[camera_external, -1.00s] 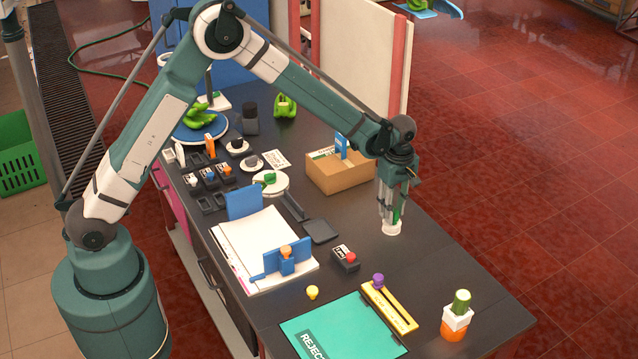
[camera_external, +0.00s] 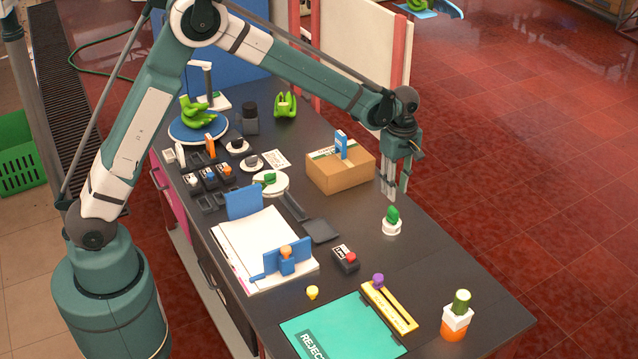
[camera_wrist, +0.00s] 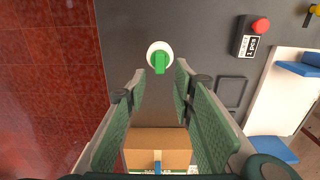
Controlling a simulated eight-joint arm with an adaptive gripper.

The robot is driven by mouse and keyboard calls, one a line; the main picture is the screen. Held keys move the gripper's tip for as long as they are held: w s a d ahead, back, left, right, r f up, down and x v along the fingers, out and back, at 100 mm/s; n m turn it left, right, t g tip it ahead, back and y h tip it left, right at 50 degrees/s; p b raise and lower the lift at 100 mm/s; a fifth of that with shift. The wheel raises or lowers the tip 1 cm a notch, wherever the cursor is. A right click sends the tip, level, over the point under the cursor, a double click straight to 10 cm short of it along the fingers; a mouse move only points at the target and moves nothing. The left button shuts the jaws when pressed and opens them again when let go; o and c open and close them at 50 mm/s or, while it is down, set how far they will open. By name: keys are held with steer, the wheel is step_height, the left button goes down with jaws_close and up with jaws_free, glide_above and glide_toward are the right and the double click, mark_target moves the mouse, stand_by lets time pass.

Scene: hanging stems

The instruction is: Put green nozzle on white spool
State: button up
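The green nozzle (camera_external: 392,214) stands upright on top of the white spool (camera_external: 391,228), on the dark table near its right edge. In the wrist view the green nozzle (camera_wrist: 159,63) shows over the round white spool (camera_wrist: 152,49), beyond the fingertips. My gripper (camera_external: 394,196) is above the nozzle, apart from it. In the wrist view my gripper (camera_wrist: 160,69) has its fingers spread with nothing between them.
A cardboard box (camera_external: 339,176) with a blue item stands behind and left of my gripper. A black box with a red button (camera_external: 346,258) is left of the spool. An orange-and-white holder (camera_external: 455,322) stands at the front right. The table around the spool is clear.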

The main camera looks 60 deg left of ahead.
steer(key=shift+r, duration=1.55)
steer(key=shift+r, duration=0.1)
steer(key=s+a+r+m+t, duration=0.2)
steer(key=s+a+r+m, duration=0.15)
steer(key=s+r, duration=0.65)
steer(key=s+a+r+m+t, duration=0.1)
steer(key=s+a+r+m, duration=0.3)
steer(key=s+r, duration=0.55)
steer(key=s+a+f+m+t, duration=0.1)
steer(key=s+m, duration=0.4)
steer(key=s, duration=0.8)
steer(key=s+a+f+m+t, duration=0.2)
steer(key=s+m, duration=0.3)
steer(key=s, duration=0.8)
steer(key=shift+s+a+t, duration=0.2)
steer(key=shift+s+t, duration=0.15)
steer(key=shift+t, duration=0.25)
steer(key=shift+f+m, duration=0.1)
steer(key=shift+m, duration=0.15)
